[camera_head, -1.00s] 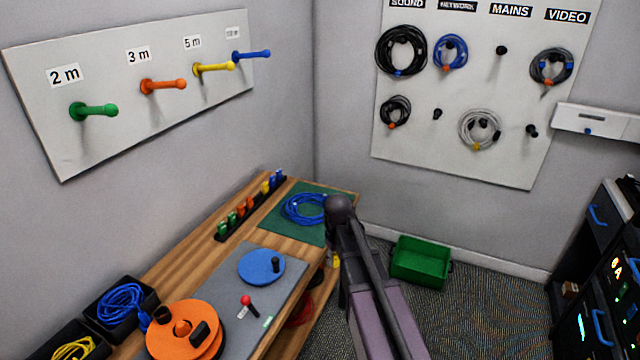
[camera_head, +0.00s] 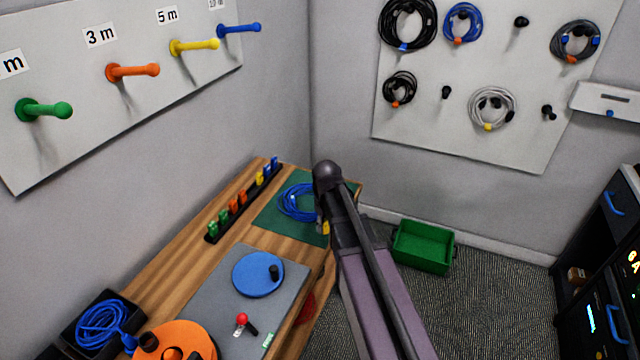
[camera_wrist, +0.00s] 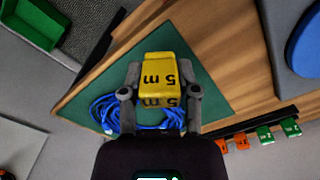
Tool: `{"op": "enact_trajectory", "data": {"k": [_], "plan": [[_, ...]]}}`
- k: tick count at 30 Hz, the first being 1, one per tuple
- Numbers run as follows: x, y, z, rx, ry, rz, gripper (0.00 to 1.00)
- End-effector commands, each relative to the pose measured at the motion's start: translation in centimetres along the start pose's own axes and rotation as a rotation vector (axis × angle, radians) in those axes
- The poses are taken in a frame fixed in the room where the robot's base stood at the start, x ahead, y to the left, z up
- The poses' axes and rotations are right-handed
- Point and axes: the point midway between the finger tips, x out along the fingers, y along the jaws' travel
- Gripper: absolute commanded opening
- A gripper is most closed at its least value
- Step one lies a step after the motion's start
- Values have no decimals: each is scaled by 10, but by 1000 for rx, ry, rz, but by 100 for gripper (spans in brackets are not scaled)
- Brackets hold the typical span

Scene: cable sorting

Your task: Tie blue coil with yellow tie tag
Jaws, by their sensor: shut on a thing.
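The blue coil (camera_head: 297,203) lies on the green mat (camera_head: 270,228) at the far end of the wooden bench. My gripper (camera_wrist: 158,88) is shut on the yellow tie tag (camera_wrist: 158,70), which is marked "5 m". In the wrist view the tag is in front of the blue coil (camera_wrist: 130,117) and hides part of it. It looks held above the mat; the exact gap cannot be told. In the head view my arm hides most of my gripper, and a bit of the yellow tag (camera_head: 325,227) shows beside the arm.
A rack (camera_head: 243,205) of coloured tags stands along the bench's wall side. A grey board with a blue disc (camera_head: 258,274) and an orange reel (camera_head: 172,342) lie nearer. A green crate (camera_head: 424,246) stands on the floor right of the bench. Pegs stick out of both walls.

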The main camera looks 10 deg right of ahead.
Motion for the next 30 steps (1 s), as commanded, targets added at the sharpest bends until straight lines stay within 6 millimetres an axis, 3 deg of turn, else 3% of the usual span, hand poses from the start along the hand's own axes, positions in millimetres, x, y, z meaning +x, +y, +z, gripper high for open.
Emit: {"op": "enact_trajectory", "data": {"k": [14, 17, 27, 30], "plan": [[-4, 15, -3, 26, 0, 0, 22], [-10, 21, -17, 43, 0, 0, 22], [-42, 44, -92, 137, 0, 2, 22], [-46, 48, -105, 157, 0, 2, 22]]}}
